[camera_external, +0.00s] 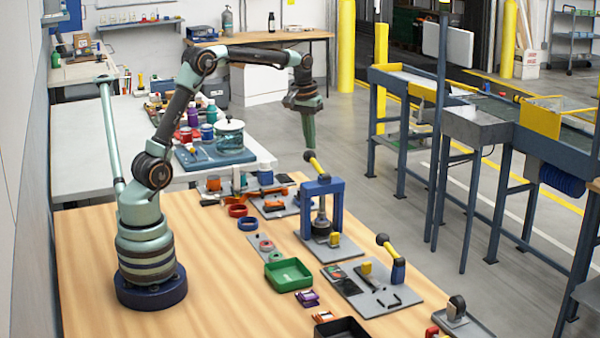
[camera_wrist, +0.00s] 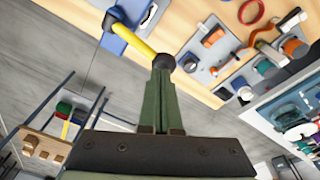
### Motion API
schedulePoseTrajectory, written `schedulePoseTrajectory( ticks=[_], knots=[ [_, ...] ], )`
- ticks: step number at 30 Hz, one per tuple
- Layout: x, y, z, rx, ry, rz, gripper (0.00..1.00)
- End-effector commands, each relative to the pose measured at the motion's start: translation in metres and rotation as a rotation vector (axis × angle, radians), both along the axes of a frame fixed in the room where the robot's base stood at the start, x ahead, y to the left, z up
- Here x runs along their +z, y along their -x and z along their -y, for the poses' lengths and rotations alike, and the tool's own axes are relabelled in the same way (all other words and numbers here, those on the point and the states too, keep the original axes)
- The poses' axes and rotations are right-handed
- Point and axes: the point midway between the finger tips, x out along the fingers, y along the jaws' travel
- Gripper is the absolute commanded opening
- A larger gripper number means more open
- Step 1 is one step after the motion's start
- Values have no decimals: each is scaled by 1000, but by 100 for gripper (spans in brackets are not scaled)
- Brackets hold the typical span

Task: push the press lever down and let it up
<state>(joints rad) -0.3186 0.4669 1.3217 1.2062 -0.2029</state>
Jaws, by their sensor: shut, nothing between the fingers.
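The press has a blue frame (camera_external: 322,205) on a grey base plate, with a dark ram in its middle. Its yellow lever (camera_external: 316,166) slopes up to the left and ends in a black ball knob (camera_external: 309,156). My gripper (camera_external: 310,147) points down, shut and empty, with its tips just above the knob. In the wrist view the closed fingertips (camera_wrist: 161,70) overlap the lower edge of the knob (camera_wrist: 163,62), and the yellow lever (camera_wrist: 134,40) runs to the upper left. I cannot tell whether they touch.
A second grey plate (camera_external: 405,298) with another yellow-handled lever (camera_external: 387,247) stands nearer the camera. A green tray (camera_external: 288,274), a black tray (camera_external: 342,328) and rings lie left of the plates. The wooden table is clear around my base.

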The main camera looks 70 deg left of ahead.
Motion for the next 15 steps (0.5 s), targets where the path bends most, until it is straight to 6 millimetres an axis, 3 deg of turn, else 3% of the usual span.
schedulePoseTrajectory(
  ticks=[15],
  knots=[
    [-13,0,0,0,0,0,0]
  ],
)
